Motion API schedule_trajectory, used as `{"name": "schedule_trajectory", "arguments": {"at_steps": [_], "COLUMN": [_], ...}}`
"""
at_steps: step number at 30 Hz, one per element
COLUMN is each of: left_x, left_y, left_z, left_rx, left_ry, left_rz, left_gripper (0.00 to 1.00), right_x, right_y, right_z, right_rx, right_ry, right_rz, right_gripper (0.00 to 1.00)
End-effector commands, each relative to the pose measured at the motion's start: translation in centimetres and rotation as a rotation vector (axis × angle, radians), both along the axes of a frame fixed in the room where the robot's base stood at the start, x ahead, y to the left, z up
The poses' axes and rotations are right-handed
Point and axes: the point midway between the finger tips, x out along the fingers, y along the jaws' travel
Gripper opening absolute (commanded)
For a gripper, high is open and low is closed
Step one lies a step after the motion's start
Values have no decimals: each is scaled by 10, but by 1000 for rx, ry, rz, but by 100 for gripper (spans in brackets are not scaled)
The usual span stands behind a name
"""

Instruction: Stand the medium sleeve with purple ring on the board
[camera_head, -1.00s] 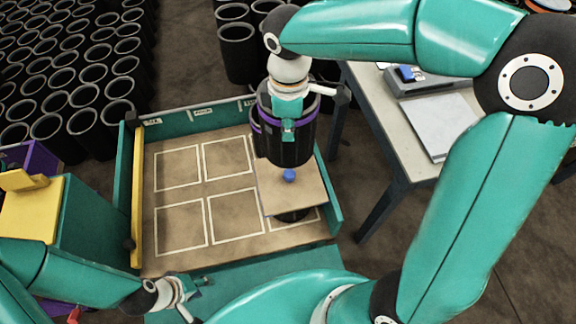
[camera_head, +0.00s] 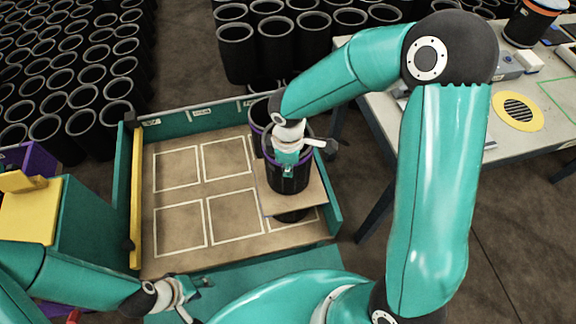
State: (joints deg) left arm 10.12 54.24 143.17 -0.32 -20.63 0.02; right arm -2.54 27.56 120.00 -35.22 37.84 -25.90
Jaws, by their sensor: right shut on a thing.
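The black medium sleeve with purple ring (camera_head: 289,184) is upright over the brown square board (camera_head: 312,201). Its lower end appears to be at the board, but I cannot tell whether it touches. My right gripper (camera_head: 288,160) is shut on its upper rim and hides part of the ring. The board lies at the right end of the tray, above a black sleeve (camera_head: 291,216) that shows below its front edge. Another purple-ringed sleeve (camera_head: 259,112) stands just behind, partly hidden by my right arm. My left gripper (camera_head: 190,298) is open and empty at the front.
The teal-walled tray (camera_head: 331,195) has white-outlined empty squares on its floor to the left of the board. A yellow bar (camera_head: 137,200) lines its left side. Black sleeves crowd the back and left. A worktable (camera_head: 480,125) stands at the right.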

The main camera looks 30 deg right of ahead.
Motion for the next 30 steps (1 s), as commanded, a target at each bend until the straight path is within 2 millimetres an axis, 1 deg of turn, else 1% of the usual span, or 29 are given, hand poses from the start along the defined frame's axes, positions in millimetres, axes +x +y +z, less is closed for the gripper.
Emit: {"name": "schedule_trajectory", "arguments": {"at_steps": [8, 22, 26, 27, 29, 30], "left_x": [0, 0, 0, 0, 0, 0], "left_y": [0, 0, 0, 0, 0, 0], "left_z": [0, -13, -12, -12, -12, -12], "left_rx": [0, 0, 0, 0, 0, 0], "left_ry": [0, 0, 0, 0, 0, 0], "left_rz": [0, 0, 0, 0, 0, 0], "left_gripper": [40, 40, 40, 40, 40, 40], "right_x": [1, 1, 2, 1, 1, 1], "right_y": [0, 0, 0, 0, 0, 0], "right_z": [-2, -14, -14, -15, -15, -15], "right_rx": [1, 0, 0, 0, 0, 0], "right_ry": [-6, -6, -6, -2, -2, -2], "right_rz": [0, 0, 0, 0, 0, 0], "right_gripper": [0, 0, 0, 11, 21, 28]}}
